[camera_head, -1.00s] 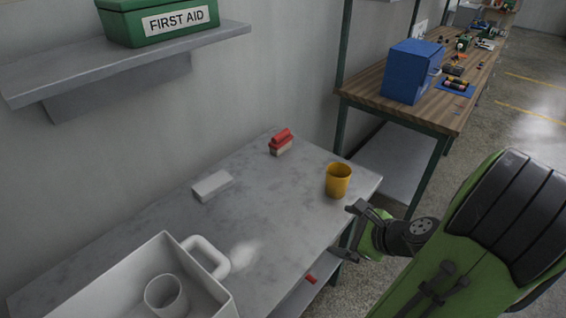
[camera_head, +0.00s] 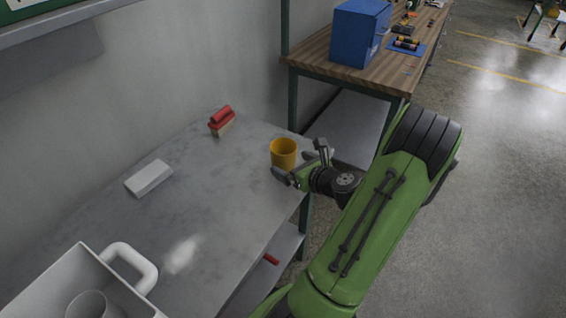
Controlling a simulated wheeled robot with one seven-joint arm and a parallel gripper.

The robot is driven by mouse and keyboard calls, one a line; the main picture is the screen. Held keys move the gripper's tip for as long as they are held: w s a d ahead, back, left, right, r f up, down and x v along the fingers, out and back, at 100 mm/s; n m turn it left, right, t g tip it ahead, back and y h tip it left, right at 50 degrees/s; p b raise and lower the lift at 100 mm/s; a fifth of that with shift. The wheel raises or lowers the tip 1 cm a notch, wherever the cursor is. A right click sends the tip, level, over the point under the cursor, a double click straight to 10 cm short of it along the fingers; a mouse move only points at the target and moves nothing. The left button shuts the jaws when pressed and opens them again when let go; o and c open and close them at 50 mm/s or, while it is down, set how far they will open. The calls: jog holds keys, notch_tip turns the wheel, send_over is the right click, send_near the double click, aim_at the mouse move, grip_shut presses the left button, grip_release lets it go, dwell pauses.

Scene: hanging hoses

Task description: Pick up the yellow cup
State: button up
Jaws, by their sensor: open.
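The yellow cup (camera_head: 283,152) stands upright on the grey table (camera_head: 200,180), near its right end. My gripper (camera_head: 292,164) reaches in from the right at the cup. Its jaws are open, one finger in front of the cup's lower right and the other at the cup's right side. The near finger hides part of the cup's lower right. I cannot tell whether the fingers touch the cup.
A red-handled brush (camera_head: 221,121) and a white block (camera_head: 148,178) lie on the table. A white sink-like box (camera_head: 75,270) with a cup inside is at lower left. A wooden bench with a blue box (camera_head: 358,32) stands behind. The table's middle is clear.

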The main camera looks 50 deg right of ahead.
aim_at(284, 150)
jog(key=b+x, duration=0.1)
jog(key=x, duration=0.4)
jog(key=shift+w, duration=0.15)
jog(key=c, duration=1.1)
